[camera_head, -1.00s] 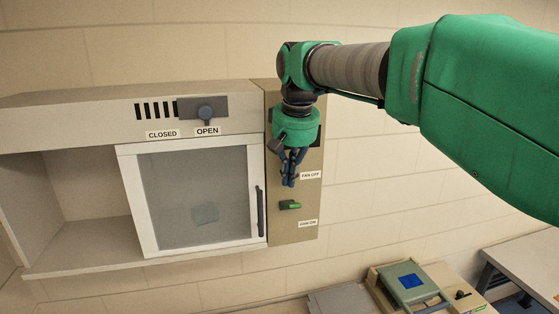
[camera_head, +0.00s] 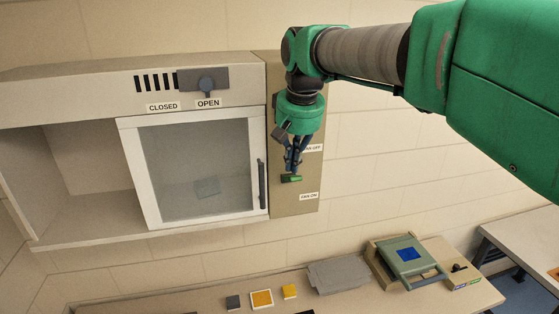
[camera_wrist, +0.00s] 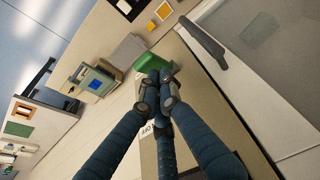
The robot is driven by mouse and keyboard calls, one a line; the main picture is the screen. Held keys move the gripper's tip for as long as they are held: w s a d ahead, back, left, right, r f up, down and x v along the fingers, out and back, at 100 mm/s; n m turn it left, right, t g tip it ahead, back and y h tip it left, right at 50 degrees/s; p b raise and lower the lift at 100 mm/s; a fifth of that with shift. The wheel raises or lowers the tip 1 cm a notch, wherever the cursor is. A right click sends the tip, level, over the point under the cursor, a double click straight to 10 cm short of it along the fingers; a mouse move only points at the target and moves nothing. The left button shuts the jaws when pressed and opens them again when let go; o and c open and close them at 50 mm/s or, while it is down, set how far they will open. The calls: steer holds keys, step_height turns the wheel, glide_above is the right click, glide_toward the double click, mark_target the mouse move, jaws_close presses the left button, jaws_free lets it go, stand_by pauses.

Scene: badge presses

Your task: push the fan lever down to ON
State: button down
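The green fan lever (camera_head: 291,179) sticks out of the beige panel (camera_head: 293,203) at the right end of the cabinet. It sits between the partly hidden FAN OFF label (camera_head: 314,148) above and the FAN ON label (camera_head: 309,196) below. My gripper (camera_head: 292,171) points down with its fingers together and its tips right above the lever. In the wrist view the shut fingertips (camera_wrist: 158,78) meet or nearly meet the green lever (camera_wrist: 150,61); I cannot tell if they touch. Nothing shows between the fingers.
A glass sliding door (camera_head: 195,175) with a dark handle (camera_head: 262,184) stands left of the panel. A slider (camera_head: 207,84) sits at OPEN above it. Below are a bench with a badge press (camera_head: 407,255), a grey plate (camera_head: 338,275) and small tiles (camera_head: 262,299). The wall right of the panel is clear.

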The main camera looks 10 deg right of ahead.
mark_target(295, 177)
steer(key=shift+s+f+t+b, duration=0.3)
steer(key=shift+s+t+b, duration=0.15)
steer(key=shift+b, duration=1.05)
steer(key=shift+f+t+b, duration=0.15)
steer(key=shift+t+b, duration=0.1)
steer(key=shift+b, duration=0.2)
steer(key=s+f+t+b, duration=0.1)
steer(key=t+b, duration=0.1)
steer(key=b, duration=0.5)
steer(key=shift+s+f, duration=0.3)
steer(key=shift+f, duration=0.1)
steer(key=f+t+b, duration=0.1)
steer(key=b, duration=0.3)
steer(key=s+f+t+b, duration=0.1)
steer(key=b, duration=0.3)
steer(key=f+t+b, duration=0.1)
steer(key=t+b, duration=0.1)
steer(key=b, duration=0.2)
steer(key=shift+s+f, duration=0.3)
steer(key=shift+r, duration=0.3)
steer(key=shift+r+p, duration=0.3)
steer(key=shift+r, duration=0.2)
steer(key=shift+s+r, duration=0.1)
steer(key=shift+r, duration=0.05)
